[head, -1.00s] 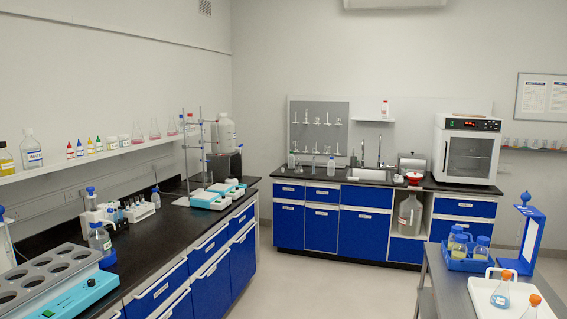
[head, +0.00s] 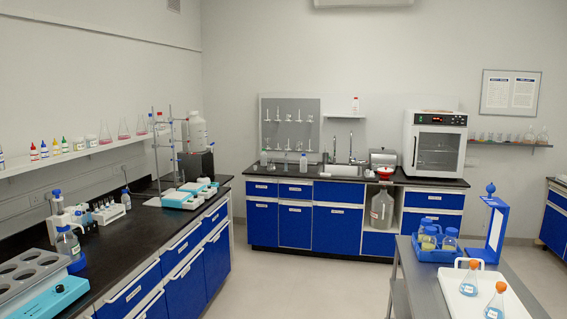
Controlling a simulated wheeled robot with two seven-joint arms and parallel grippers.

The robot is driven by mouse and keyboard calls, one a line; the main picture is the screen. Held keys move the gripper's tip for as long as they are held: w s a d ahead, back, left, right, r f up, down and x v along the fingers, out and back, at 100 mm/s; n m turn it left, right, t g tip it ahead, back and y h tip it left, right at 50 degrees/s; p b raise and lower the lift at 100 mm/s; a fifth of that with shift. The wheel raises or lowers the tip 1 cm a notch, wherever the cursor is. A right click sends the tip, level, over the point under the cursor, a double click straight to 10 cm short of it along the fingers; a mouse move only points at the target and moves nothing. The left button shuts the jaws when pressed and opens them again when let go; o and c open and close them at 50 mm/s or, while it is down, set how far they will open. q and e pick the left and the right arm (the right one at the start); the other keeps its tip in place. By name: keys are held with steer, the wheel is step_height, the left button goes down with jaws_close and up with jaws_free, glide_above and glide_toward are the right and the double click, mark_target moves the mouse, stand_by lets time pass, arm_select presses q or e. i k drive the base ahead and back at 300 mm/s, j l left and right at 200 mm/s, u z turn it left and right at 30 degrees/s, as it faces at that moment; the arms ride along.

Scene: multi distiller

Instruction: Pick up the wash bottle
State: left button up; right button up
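I cannot tell for sure which bottle is the wash bottle. A small clear bottle (head: 264,158) stands at the left of the sink counter, and another small bottle (head: 303,161) stands nearer the sink. A small clear bottle (head: 125,199) stands on the left bench behind the tube rack. All look upright and far from me. Neither of my grippers is in view.
The black left bench (head: 120,240) runs along the left wall. A grey table (head: 405,262) at the lower right holds a blue bottle carrier (head: 435,256) and a white tray (head: 468,304) with flasks. Open floor (head: 300,285) lies between them, reaching the sink cabinets.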

mark_target(263, 155)
steer(key=i+j, duration=0.1)
steer(key=i, duration=2.2)
steer(key=i+j, duration=0.1)
steer(key=i, duration=2.2)
steer(key=i+j, duration=0.1)
steer(key=i, duration=2.25)
steer(key=i+j+z, duration=0.15)
steer(key=i, duration=1.35)
